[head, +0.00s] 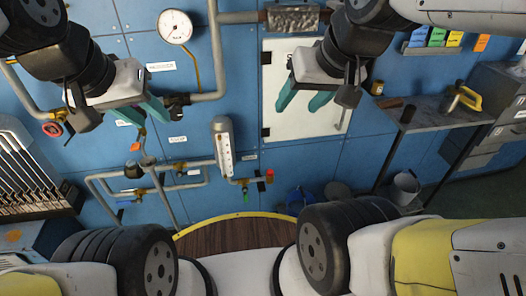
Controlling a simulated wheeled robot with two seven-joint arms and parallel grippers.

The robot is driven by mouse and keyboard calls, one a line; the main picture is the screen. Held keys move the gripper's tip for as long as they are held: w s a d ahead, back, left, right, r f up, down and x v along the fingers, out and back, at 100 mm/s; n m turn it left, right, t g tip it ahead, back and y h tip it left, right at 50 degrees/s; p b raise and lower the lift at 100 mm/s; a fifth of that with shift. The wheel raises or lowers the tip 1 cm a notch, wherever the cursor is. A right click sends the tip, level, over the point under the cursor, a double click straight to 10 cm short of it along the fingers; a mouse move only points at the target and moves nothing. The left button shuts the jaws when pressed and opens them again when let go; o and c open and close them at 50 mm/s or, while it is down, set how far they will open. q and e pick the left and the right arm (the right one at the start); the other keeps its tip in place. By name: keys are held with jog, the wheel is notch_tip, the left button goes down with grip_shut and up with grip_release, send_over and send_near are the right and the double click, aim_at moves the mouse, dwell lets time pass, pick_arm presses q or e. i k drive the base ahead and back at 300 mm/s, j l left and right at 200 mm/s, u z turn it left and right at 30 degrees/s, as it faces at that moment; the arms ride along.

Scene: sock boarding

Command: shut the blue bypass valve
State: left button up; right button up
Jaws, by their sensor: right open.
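The pipework (160,183) runs along the blue wall panel at the lower left of the head view, with small brass valves on it. I cannot surely pick out the blue bypass valve; small blue parts blend into the blue panel. My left gripper (153,121) hangs at the upper left, above this pipework in the picture, its teal fingers apart and nothing seen between them. My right gripper (299,107) is open and empty in front of the white wall door, right of the pipework.
A red handle (52,129), an orange handle (134,147) and a green handle (246,196) show on other pipes. A gauge (175,27) and a glass-fronted cylinder (224,150) are on the wall. A workbench (435,122) stands right, a bucket (404,187) below it.

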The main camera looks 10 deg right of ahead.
aim_at(138, 201)
jog(key=k+j+u, duration=0.55)
jog(key=i+j+z, duration=0.25)
jog(key=j, duration=0.3)
jog(key=i+j+z, duration=0.2)
jog(key=j, duration=0.45)
jog(key=l+u, duration=0.15)
jog(key=l, duration=0.25)
jog(key=k+l+u, duration=0.15)
jog(key=l, duration=0.25)
jog(key=l+u, duration=0.2)
jog(key=l, duration=0.2)
jog(key=k+l+u, duration=0.15)
jog(key=l, duration=0.2)
jog(key=k+l+u, duration=0.15)
jog(key=l, duration=0.25)
jog(key=l+u, duration=0.15)
jog(key=l, duration=0.2)
jog(key=i+j+z, duration=0.3)
jog(key=i+j, duration=0.45)
jog(key=i, duration=0.05)
